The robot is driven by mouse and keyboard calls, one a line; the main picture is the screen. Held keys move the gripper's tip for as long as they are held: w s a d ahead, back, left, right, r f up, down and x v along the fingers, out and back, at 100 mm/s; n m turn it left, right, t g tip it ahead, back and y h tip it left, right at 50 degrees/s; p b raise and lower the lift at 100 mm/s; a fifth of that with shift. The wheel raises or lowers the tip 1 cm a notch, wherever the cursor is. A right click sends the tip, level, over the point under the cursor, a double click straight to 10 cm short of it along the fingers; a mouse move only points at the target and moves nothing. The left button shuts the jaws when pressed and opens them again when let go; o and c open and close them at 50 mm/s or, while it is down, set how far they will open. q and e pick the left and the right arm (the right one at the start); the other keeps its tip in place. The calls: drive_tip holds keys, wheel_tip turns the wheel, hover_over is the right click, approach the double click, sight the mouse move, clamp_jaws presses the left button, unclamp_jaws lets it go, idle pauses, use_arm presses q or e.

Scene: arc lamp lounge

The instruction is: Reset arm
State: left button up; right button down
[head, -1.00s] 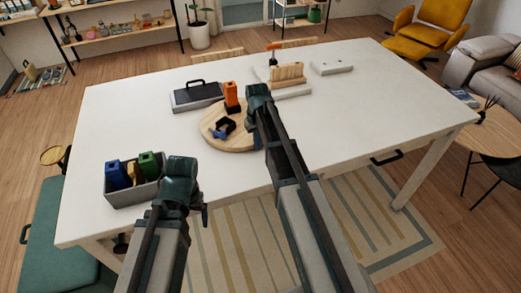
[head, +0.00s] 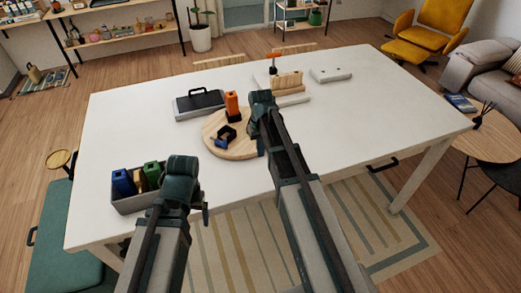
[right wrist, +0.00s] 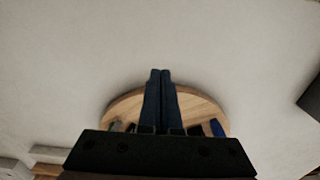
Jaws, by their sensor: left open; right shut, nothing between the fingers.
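My left gripper (head: 183,168) is over the table's near left edge, in front of and beside a grey bin (head: 130,204). It is open, though its fingers are mostly hidden from the head camera. My right gripper (head: 262,98) is at the right side of a round wooden board (head: 238,147). In the right wrist view its two fingers (right wrist: 160,73) are pressed together with nothing between them, and the board (right wrist: 128,103) lies below and partly behind them.
The white table (head: 350,120) holds a dark case with a handle (head: 199,104), an orange block (head: 232,103) at the board, a wooden rack (head: 287,82) and a pale bar (head: 331,74). The bin holds blue, yellow and green items. The table's right half is mostly clear.

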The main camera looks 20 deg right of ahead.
use_arm(q)
wheel_tip(320, 180, up, 5)
drive_tip(key=p, duration=0.3)
drive_tip(key=shift+f+p, duration=0.1)
drive_tip(key=shift+p, duration=0.2)
use_arm(e)
wheel_tip(320, 180, up, 5)
drive_tip(key=shift+f, duration=0.1)
use_arm(q)
wheel_tip(320, 180, down, 4)
drive_tip(key=b, duration=0.3)
drive_tip(key=shift+b, duration=0.35)
use_arm(e)
drive_tip(key=s+a+f+n, duration=0.1)
drive_tip(key=s+a, duration=0.6)
drive_tip(key=s, duration=0.3)
drive_tip(key=s+a+f+n+h, duration=0.1)
drive_tip(key=s+a+f+n, duration=0.1)
drive_tip(key=s+a, duration=0.6)
drive_tip(key=shift+s+f, duration=0.3)
drive_tip(key=shift+s, duration=0.6)
drive_tip(key=shift+a, duration=0.1)
